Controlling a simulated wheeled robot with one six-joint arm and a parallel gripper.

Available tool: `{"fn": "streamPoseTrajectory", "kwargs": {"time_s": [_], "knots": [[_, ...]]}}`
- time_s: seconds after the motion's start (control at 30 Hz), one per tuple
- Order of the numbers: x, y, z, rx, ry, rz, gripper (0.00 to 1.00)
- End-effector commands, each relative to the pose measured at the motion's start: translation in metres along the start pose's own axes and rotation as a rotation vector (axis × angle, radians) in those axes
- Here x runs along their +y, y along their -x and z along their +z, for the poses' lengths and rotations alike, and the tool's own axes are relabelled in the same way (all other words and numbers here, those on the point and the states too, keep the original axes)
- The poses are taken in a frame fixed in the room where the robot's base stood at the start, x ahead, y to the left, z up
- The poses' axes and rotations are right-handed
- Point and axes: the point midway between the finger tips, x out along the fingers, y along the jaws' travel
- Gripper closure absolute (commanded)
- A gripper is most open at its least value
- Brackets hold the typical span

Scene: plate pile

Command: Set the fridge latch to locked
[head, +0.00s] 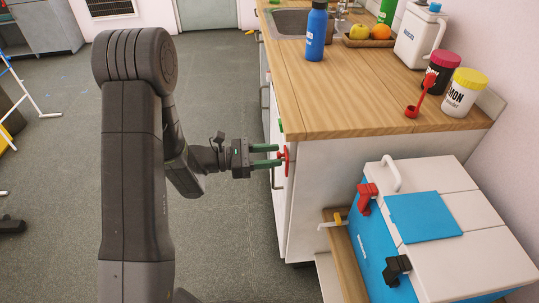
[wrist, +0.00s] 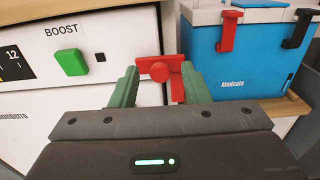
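A red latch handle (wrist: 160,68) is on the white front of the unit under the counter, at its right edge. It shows as a roughly level bar with a red piece hanging below its right part. In the head view the red latch (head: 286,160) stands out from the cabinet's near corner. My gripper (head: 272,155) reaches it from the left. In the wrist view my gripper (wrist: 160,85) has its two green fingers apart, one at each side of the latch. Firm contact cannot be made out. No lock marking is readable.
A green BOOST switch (wrist: 71,62) and a dial are left of the latch. A blue and white cooler box (head: 450,220) with red and black clips stands close on the right. Bottles, fruit and jars stand on the wooden counter (head: 345,100). Open floor lies left of the cabinet.

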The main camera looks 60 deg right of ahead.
Motion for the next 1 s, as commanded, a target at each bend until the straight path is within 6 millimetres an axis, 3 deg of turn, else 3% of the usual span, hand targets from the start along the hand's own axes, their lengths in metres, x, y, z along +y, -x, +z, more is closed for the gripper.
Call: {"fn": "streamPoseTrajectory", "kwargs": {"time_s": [0.03,0.2,0.23,0.4,0.7,0.97,1.0], "knots": [[0.000,0.000,0.000,0.000,0.000,0.000,0.66],[0.000,0.000,0.000,0.000,0.000,0.000,0.99],[0.000,0.000,0.000,0.000,0.000,0.000,1.00],[0.002,0.000,0.000,0.000,-0.001,0.000,1.00],[0.033,0.001,0.000,0.000,-0.002,0.000,1.00],[0.035,0.001,0.000,0.000,-0.002,0.003,1.00],[0.036,0.001,0.001,0.000,-0.003,0.004,0.78]]}}
